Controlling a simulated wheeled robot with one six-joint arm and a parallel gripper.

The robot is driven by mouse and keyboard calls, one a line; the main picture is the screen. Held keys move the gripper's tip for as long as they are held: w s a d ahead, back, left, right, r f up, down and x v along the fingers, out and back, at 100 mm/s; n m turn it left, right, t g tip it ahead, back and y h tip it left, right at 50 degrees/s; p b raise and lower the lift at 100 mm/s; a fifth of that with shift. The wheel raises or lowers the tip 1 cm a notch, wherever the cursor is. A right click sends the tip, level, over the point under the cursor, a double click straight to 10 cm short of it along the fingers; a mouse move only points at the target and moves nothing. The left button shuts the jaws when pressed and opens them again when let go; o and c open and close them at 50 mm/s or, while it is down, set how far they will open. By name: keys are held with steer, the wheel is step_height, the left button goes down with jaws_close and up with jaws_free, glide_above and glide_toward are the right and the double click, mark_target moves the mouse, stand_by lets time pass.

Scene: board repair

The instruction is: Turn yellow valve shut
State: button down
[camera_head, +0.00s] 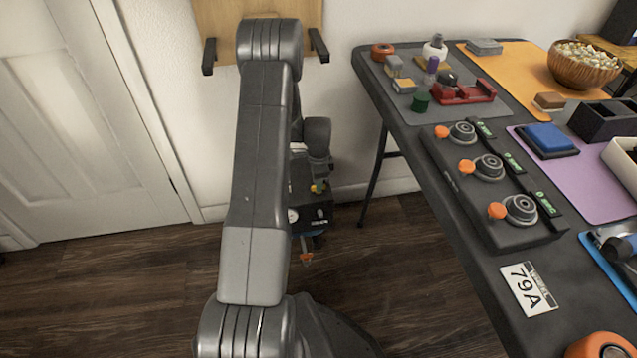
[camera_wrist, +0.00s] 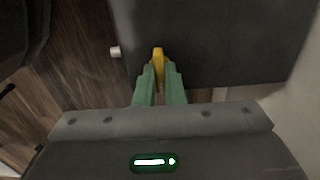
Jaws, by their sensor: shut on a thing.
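The yellow valve (camera_wrist: 158,53) shows in the wrist view as a narrow upright handle at the edge of a dark panel (camera_wrist: 215,45). My gripper (camera_wrist: 159,72) has green fingers closed on the handle, one on each side. In the head view a small yellow part (camera_head: 316,188) shows at the top of a dark box (camera_head: 318,214) low by the wall, just below my wrist. My arm covers much of this box. The valve's lower part and exact turn angle are hidden.
An orange valve part (camera_head: 306,257) hangs below the box. A grey table (camera_head: 400,110) on the right holds a black unit with orange-handled knobs (camera_head: 490,168), a wooden bowl (camera_head: 583,66) and mats. A white door (camera_head: 80,120) is at left. The wood floor (camera_head: 130,290) is clear.

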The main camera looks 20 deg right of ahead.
steer(key=c, duration=1.5)
jaws_free()
step_height(320, 180, up, 14)
steer(key=p, duration=0.4)
steer(key=shift+f, duration=0.1)
step_height(320, 180, down, 14)
steer(key=b, duration=0.4)
